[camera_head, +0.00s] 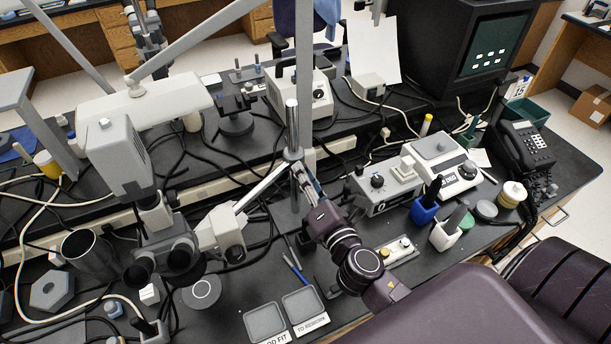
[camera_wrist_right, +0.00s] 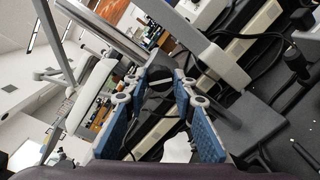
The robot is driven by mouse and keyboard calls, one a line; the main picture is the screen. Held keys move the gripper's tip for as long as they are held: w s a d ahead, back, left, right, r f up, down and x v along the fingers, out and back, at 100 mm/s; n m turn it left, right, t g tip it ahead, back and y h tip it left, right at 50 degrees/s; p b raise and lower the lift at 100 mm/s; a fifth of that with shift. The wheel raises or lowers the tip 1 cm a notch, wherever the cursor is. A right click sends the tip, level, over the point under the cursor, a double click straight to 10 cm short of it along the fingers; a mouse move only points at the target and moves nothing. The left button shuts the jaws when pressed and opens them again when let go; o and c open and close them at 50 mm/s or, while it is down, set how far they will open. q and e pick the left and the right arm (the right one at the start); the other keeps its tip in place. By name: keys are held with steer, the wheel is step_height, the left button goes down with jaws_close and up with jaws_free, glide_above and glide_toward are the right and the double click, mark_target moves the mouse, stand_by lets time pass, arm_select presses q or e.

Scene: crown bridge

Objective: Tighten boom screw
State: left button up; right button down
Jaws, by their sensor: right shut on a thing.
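The boom stand's upright post (camera_head: 292,118) rises in the middle of the bench. A clamp (camera_head: 292,155) on it carries the boom (camera_head: 262,187), which runs down left to the microscope (camera_head: 178,250). My right gripper (camera_head: 300,172) reaches in from the lower right with its tips at the clamp. In the wrist view, the blue-padded fingers of my right gripper (camera_wrist_right: 163,82) close around a dark knob, the boom screw (camera_wrist_right: 158,84). The fingers hide part of the screw, and its turn angle cannot be told. My left gripper is not in view.
A grey control box (camera_head: 388,192) and a white-topped unit (camera_head: 440,160) stand right of my arm. Two labelled trays (camera_head: 266,322) lie in front. Black cables cross the bench behind the post. A telephone (camera_head: 527,145) sits at the right edge.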

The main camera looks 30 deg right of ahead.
steer(key=c, duration=1.6)
jaws_free()
steer(key=shift+s, duration=0.1)
steer(key=s+a, duration=0.1)
steer(key=s, duration=1)
steer(key=shift+s+a+r, duration=0.15)
steer(key=shift+s+r, duration=0.1)
steer(key=shift+s, duration=0.15)
